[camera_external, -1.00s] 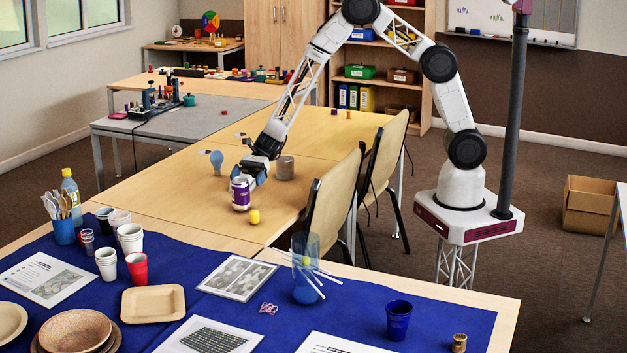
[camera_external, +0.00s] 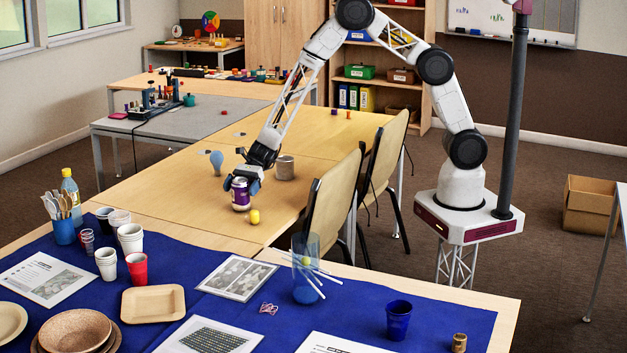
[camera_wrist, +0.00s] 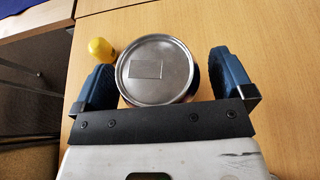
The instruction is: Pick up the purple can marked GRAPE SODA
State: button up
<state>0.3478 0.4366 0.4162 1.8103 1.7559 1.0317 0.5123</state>
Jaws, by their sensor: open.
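The purple can (camera_external: 240,194) with a white label band stands upright on the wooden table. Its writing is too small to read. In the wrist view its round silver lid (camera_wrist: 156,70) shows between the two blue fingers. My gripper (camera_external: 249,180) is open, with its fingers around the can at its upper part. In the wrist view my gripper (camera_wrist: 160,84) has one finger on each side of the lid; the left finger is close to it and a narrow gap shows on the right.
A small yellow object (camera_external: 254,217) stands just beside the can, and it also shows in the wrist view (camera_wrist: 100,49). A grey can (camera_external: 285,167) stands behind to the right. A blue bulb-shaped object (camera_external: 217,162) is behind left. Chairs (camera_external: 333,203) line the table's right edge.

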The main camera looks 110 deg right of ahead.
aim_at(238, 181)
dwell(0.3)
jog(key=c, duration=1)
jog(key=shift+r, duration=0.2)
jog(key=shift+r, duration=0.75)
jog(key=shift+s+r, duration=0.1)
jog(key=shift+r, duration=0.85)
jog(key=s+a+r, duration=0.1)
jog(key=s+a, duration=0.1)
jog(key=s, duration=1.3)
jog(key=shift+s+a, duration=0.3)
jog(key=shift+a, duration=0.05)
jog(key=shift+r, duration=0.1)
